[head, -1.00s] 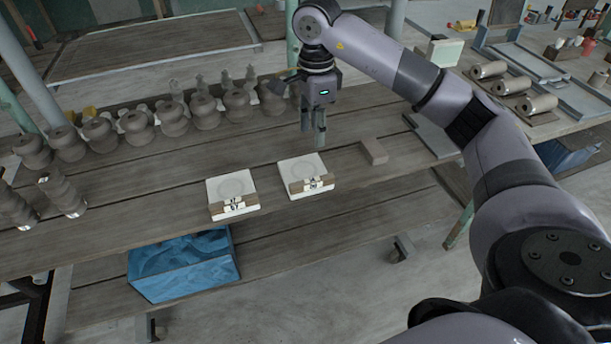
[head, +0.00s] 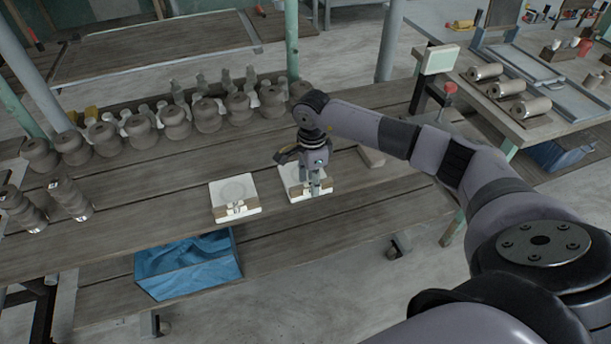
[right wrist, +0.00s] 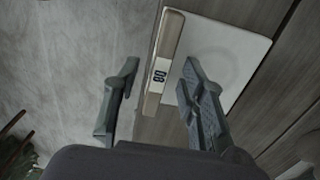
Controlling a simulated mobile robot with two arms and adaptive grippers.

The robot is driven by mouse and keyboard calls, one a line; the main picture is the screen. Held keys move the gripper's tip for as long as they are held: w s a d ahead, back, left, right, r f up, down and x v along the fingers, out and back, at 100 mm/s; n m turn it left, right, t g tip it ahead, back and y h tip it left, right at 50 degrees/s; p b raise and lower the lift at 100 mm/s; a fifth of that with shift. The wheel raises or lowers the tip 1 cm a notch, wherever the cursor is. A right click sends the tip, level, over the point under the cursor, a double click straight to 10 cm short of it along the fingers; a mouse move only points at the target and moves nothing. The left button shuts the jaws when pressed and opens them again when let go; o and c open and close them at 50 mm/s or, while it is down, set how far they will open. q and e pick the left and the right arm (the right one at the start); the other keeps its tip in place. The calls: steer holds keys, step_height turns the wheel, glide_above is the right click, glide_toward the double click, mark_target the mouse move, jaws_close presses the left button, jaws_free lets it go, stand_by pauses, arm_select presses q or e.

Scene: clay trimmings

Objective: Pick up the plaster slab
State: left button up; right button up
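Two white plaster slabs lie on the wooden bench, each with a brown strip and a small numbered tag along its front edge. The left slab (head: 232,188) is unobstructed in the head view. The right slab (head: 290,177) is partly hidden by my right gripper (head: 315,188). In the right wrist view, my right gripper (right wrist: 160,70) is open. One finger is over the slab (right wrist: 240,55), the other is beyond its front edge, over the floor. The brown strip (right wrist: 170,45) with its tag lies between them; I see no clear contact. My left gripper is not in view.
A brown block (head: 372,156) lies just right of the right slab. Several dark clay pots (head: 205,115) stand in a row at the back of the bench. A blue-lined bin (head: 190,265) sits on the shelf below. The bench between pots and slabs is clear.

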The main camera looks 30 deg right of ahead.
steer(key=shift+f, duration=0.55)
steer(key=shift+c, duration=0.5)
jaws_close()
